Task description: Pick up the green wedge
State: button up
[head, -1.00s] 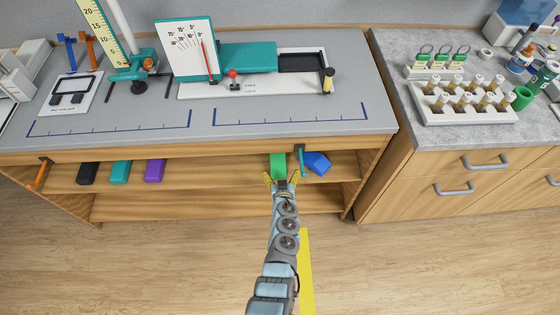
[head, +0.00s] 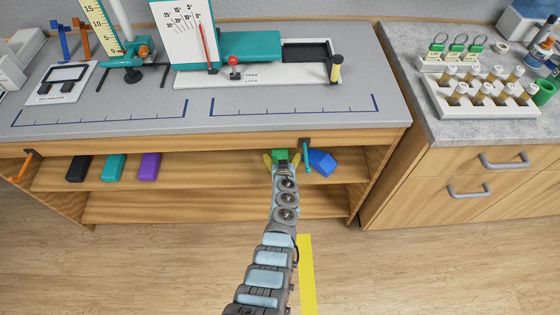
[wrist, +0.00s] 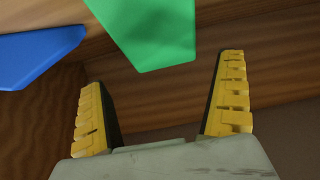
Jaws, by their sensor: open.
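The green wedge (head: 280,155) lies on the upper shelf under the bench top, toward its right end. In the wrist view the green wedge (wrist: 150,32) is ahead of the fingers, with its near end between their lines. My gripper (head: 281,163) reaches into the shelf at the wedge's near end. In the wrist view my gripper (wrist: 162,100) has its two yellow ribbed fingers apart and nothing between them. The head view hides part of the wedge behind the gripper.
A blue block (head: 321,162) lies close to the right of the wedge; the wrist view also shows the blue block (wrist: 35,55). A teal lever (head: 306,155) hangs at the shelf front between them. Purple (head: 149,167), teal (head: 114,167) and black (head: 79,168) blocks lie farther left.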

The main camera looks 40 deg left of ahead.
aim_at(280, 151)
jog(key=shift+a+b+x, duration=0.25)
jog(key=shift+b+x, duration=1.4)
jog(key=shift+b, duration=0.1)
jog(key=shift+w+a+f+b, duration=0.2)
jog(key=shift+a+b, duration=0.2)
jog(key=shift+b, duration=0.35)
jog(key=shift+w+a+b, duration=0.35)
jog(key=shift+b, duration=0.15)
jog(key=c, duration=1.1)
